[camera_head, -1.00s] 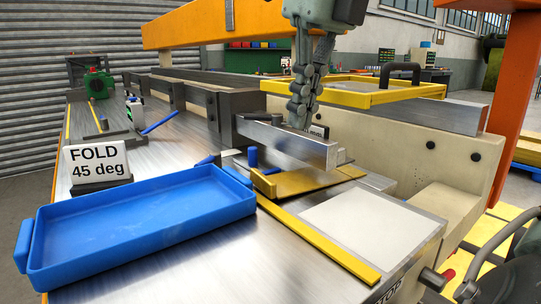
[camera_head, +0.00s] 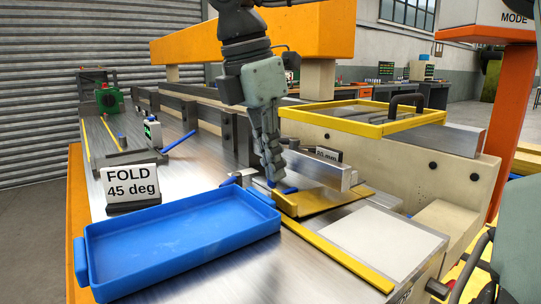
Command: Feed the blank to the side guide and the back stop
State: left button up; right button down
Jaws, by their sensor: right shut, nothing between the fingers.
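My right gripper (camera_head: 275,176) reaches down from the top and is shut. Its fingertips are beside or against a small blue piece (camera_head: 290,190) at the yellow-edged station; contact is hard to tell. A brass-yellow sheet (camera_head: 312,201) lies flat there, partly under the steel bar (camera_head: 318,170); I cannot tell whether it is the blank. A raised yellow strip edges its left side. A long yellow rail (camera_head: 340,258) runs forward along the table. A pale grey square (camera_head: 390,236) lies flat right of the rail. I cannot single out the back stop. My left gripper is not in view.
An empty blue tray (camera_head: 180,248) stands front left. A "FOLD 45 deg" sign (camera_head: 131,183) stands behind it. A yellow-framed guard (camera_head: 365,118) with a black handle overhangs the back right. An orange post (camera_head: 499,110) rises at the right.

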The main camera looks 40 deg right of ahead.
aim_at(291, 207)
jog(key=x, duration=0.5)
jog(key=shift+f, duration=0.25)
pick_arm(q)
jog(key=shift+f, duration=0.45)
pick_arm(e)
jog(key=shift+d+f, duration=0.1)
jog(key=shift+f, duration=0.3)
jog(key=shift+s+d+f+b, duration=0.1)
jog(key=shift+d+f+b, duration=0.05)
jog(key=shift+d+b, duration=0.55)
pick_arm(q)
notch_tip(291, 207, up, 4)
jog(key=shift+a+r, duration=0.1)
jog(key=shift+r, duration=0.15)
pick_arm(e)
jog(key=shift+r, duration=0.25)
jog(key=v, duration=1.2)
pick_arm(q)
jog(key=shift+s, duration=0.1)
pick_arm(e)
jog(key=shift+s+f, duration=0.1)
